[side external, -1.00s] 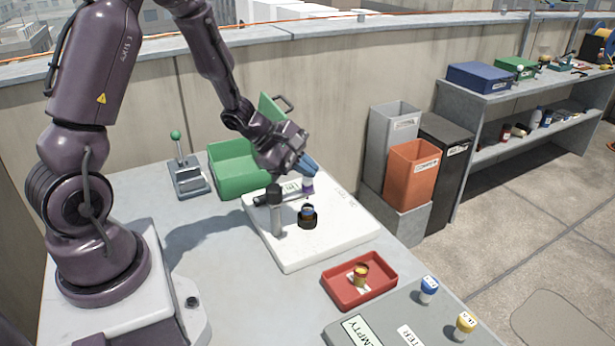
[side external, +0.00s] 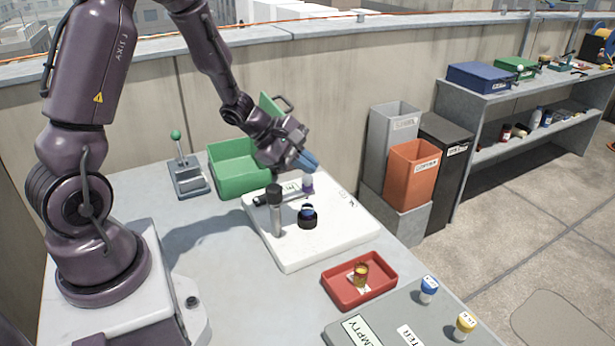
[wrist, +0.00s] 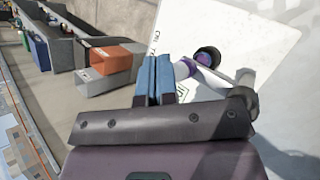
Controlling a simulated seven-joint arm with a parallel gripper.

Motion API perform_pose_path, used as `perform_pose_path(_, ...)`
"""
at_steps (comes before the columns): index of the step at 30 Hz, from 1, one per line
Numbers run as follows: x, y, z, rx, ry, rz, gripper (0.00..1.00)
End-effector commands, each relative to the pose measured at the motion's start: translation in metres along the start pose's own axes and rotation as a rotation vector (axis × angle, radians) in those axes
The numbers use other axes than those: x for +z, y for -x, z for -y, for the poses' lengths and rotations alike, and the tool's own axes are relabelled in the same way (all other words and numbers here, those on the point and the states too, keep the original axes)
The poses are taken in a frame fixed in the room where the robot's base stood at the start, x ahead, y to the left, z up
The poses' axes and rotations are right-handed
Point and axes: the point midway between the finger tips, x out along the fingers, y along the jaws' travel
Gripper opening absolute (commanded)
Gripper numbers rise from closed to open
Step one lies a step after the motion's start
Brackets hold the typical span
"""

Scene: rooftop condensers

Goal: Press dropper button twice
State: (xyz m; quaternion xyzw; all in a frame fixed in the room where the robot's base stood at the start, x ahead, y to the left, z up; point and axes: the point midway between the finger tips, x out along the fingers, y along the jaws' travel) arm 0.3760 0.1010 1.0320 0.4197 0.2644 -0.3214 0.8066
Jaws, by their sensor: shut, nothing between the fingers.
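The dropper stands on a white board (side external: 345,240). A small vial in a black holder (side external: 308,216) stands on the board close below and in front of the button. My gripper (side external: 313,164) is shut and empty, with its blue fingertips just above the button and seemingly apart from it. In the wrist view the shut blue fingers (wrist: 154,76) are beside the purple-and-white button (wrist: 184,70), and the black holder (wrist: 207,58) is farther right.
Blue-capped (side external: 429,289) and yellow-capped (side external: 465,325) vials stand on a grey panel at the front. A green open box (side external: 235,170) and a green-knobbed lever (side external: 177,136) are behind. Bins stand right of the table.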

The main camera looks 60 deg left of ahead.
Motion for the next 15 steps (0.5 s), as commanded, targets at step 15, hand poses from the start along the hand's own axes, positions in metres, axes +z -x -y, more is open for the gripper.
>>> perform_pose_path(15, 0.0037, 0.0053, -0.0039, 0.001, -0.001, 0.0, 0.0)
